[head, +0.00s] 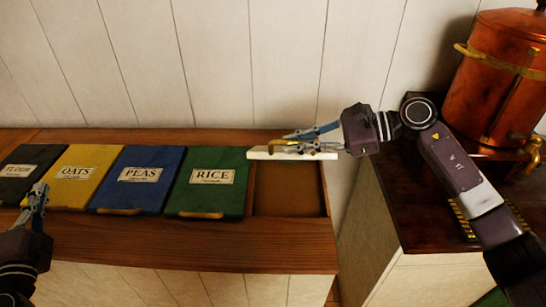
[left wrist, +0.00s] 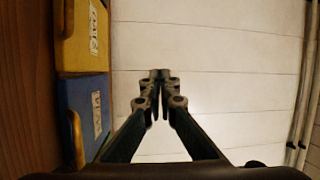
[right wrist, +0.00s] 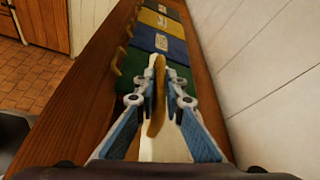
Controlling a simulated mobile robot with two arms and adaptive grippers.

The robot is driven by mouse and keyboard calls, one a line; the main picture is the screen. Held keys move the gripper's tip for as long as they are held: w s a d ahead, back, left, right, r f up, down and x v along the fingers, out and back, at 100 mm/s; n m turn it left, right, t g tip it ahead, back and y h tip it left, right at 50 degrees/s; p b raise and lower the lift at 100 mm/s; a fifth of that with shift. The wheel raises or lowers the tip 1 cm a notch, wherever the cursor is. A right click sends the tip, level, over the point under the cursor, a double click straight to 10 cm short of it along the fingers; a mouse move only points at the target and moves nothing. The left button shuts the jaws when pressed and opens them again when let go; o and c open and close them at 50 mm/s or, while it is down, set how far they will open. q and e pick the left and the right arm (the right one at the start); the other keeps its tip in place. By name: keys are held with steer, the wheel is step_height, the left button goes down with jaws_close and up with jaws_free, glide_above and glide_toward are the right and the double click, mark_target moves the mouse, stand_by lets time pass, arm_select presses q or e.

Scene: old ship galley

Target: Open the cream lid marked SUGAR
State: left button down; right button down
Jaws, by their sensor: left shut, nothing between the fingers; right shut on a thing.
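The cream lid (head: 262,154) is swung up and seen nearly edge-on in the head view, above the back of an open compartment (head: 285,190) at the right end of the lid row. Its face and lettering are hidden. My right gripper (head: 300,144) is shut on the lid's wooden handle, which shows between the fingers in the right wrist view (right wrist: 157,95); part of the cream lid (right wrist: 165,150) shows below it. My left gripper (head: 40,190) is shut and empty at the left, near the yellow lid; its closed fingers also show in the left wrist view (left wrist: 162,78).
Shut lids stand in a row: black FLOUR (head: 25,182), yellow OATS (head: 78,172), blue PEAS (head: 140,190) and green RICE (head: 208,192). A plank wall (head: 240,60) is behind. A copper urn (head: 490,100) stands on the dark counter at right.

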arm_select(q)
steer(key=w+d+f+m+h, duration=0.1)
steer(key=d+f+m, duration=0.35)
steer(key=d, duration=1.05)
steer(key=w+d+f+m+h, duration=0.15)
steer(key=d+m, duration=0.55)
steer(key=d, duration=0.7)
steer(key=s+d+r+m+h, duration=0.2)
steer(key=s+d+r+m, duration=0.3)
steer(key=d, duration=0.7)
steer(key=s+d+r+m+h, duration=0.1)
steer(key=d+r+m+h, duration=0.1)
steer(key=d+m, duration=0.7)
steer(key=n, duration=0.2)
glide_toward(273, 147)
steer(key=w+f, duration=0.3)
steer(key=w, duration=0.1)
steer(key=shift+w+r, duration=0.75)
steer(key=shift+r, duration=0.25)
steer(key=shift+w+r, duration=0.4)
steer(key=shift+w, duration=0.1)
